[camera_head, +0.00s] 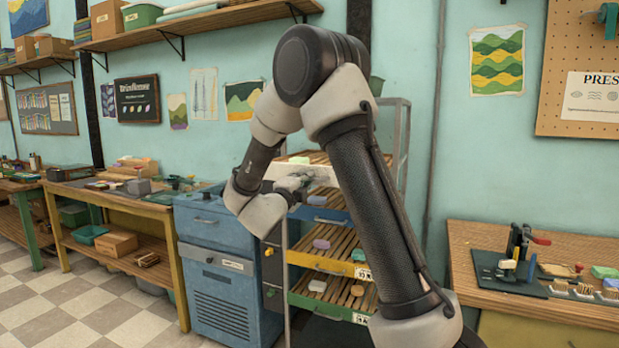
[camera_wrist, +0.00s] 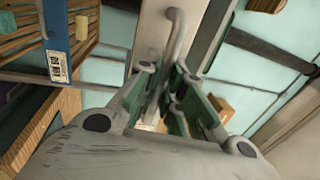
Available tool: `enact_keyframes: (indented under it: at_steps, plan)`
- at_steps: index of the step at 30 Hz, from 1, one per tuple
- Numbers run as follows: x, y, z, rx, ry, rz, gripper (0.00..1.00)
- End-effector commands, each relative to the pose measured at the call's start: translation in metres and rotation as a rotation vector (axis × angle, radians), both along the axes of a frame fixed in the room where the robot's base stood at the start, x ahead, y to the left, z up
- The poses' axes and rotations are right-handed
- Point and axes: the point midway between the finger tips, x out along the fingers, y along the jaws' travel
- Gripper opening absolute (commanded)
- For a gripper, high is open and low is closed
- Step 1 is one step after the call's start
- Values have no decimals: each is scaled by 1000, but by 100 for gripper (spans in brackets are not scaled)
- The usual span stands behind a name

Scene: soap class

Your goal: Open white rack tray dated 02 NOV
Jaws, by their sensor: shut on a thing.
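The white tray (camera_head: 322,175) is in the upper part of the slatted rack, partly hidden behind my arm. Its white front panel (camera_wrist: 150,42) and grey bar handle (camera_wrist: 178,36) fill the upper middle of the wrist view. My gripper (camera_head: 298,183) is at the front of this tray; its green-padded fingers (camera_wrist: 180,98) are shut on the handle. The white front appears set further left than the trays below; how far it stands out I cannot tell. Its date label is not readable.
Below are a blue tray (camera_head: 322,216), a yellow-fronted tray (camera_head: 320,262) and a green-fronted tray (camera_head: 325,308), with soaps on slats. A blue cabinet (camera_head: 215,255) stands left of the rack. A wooden bench (camera_head: 500,300) with tools is at right. Checkered floor is clear at front left.

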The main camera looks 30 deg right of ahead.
Motion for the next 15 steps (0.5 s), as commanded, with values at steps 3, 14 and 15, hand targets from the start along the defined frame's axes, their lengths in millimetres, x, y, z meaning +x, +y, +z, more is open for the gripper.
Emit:
enact_keyframes:
  at_steps: [3, 14, 15]
  plan:
    - [-16, 21, 0, 1, 2, 3, 0]
    - [-46, 59, -1, 1, 2, 0, 0]
    - [-48, 61, -1, 1, 2, 0, 0]
